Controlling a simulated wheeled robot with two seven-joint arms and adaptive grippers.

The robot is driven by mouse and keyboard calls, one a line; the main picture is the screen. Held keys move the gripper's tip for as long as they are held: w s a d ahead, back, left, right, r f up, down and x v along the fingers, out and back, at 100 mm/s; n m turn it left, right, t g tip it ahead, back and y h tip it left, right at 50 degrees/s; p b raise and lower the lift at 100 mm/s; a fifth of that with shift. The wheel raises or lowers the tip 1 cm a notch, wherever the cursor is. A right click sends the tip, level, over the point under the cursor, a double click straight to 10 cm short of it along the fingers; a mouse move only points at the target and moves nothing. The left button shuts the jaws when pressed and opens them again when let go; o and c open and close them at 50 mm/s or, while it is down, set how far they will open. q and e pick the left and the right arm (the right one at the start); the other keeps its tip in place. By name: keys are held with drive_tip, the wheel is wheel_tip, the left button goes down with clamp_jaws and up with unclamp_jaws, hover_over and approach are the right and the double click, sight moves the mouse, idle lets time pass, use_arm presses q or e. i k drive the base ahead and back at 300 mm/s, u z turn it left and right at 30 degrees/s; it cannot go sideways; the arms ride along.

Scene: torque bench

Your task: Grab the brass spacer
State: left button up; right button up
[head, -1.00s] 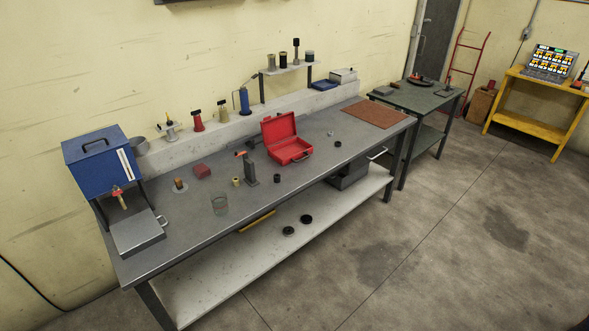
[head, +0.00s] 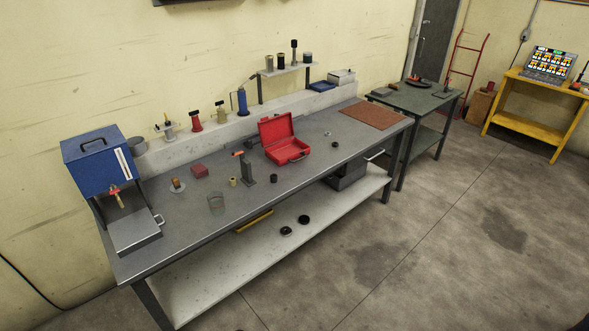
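A small brass-yellow cylinder (head: 233,182), which looks like the brass spacer, stands on the grey workbench (head: 190,238), left of the middle. It is beside a dark upright post stand (head: 248,170) with an orange-red piece at its top. Neither of my grippers shows in the head view.
An open red case (head: 287,150) sits behind and right. A blue dispenser box (head: 97,163) stands at the left end. A dark red block (head: 200,171) and a round-based wooden-knobbed piece (head: 177,185) are behind left. Floor in front of the bench is clear.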

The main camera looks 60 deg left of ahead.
sight(233, 180)
drive_tip(key=z, duration=0.05)
drive_tip(key=i, duration=2.25)
drive_tip(key=u, duration=3.5)
